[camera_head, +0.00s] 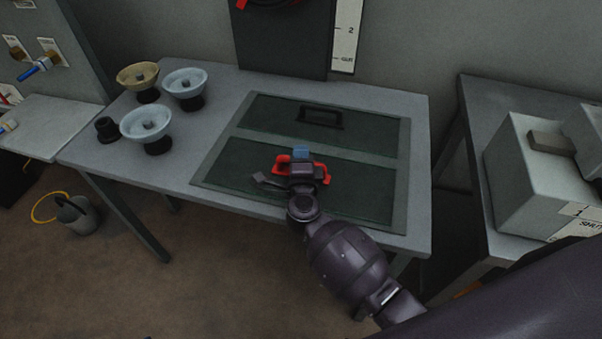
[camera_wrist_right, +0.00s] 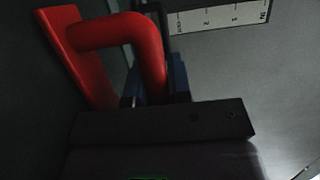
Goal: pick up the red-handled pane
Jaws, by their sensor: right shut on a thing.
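The red-handled pane (camera_head: 347,199) is a dark green panel lying in the nearer half of a grey frame (camera_head: 400,207) on the table. Its red handle (camera_head: 281,167) stands up near the middle of the pane. My right gripper (camera_head: 302,160) is over the handle and shut on it. In the right wrist view the red handle (camera_wrist_right: 125,32) runs in between the blue fingertips, and the grip itself is partly hidden. A second dark green pane (camera_head: 262,112) with a black handle (camera_head: 322,116) lies in the farther half of the frame. My left gripper is not in view.
Two pale blue bowl-shaped cups (camera_head: 146,122) and a tan one (camera_head: 137,76) stand on the table's left side, with a small black piece (camera_head: 107,129). A white box (camera_head: 529,175) sits on the right-hand table. A bucket (camera_head: 76,213) stands on the floor.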

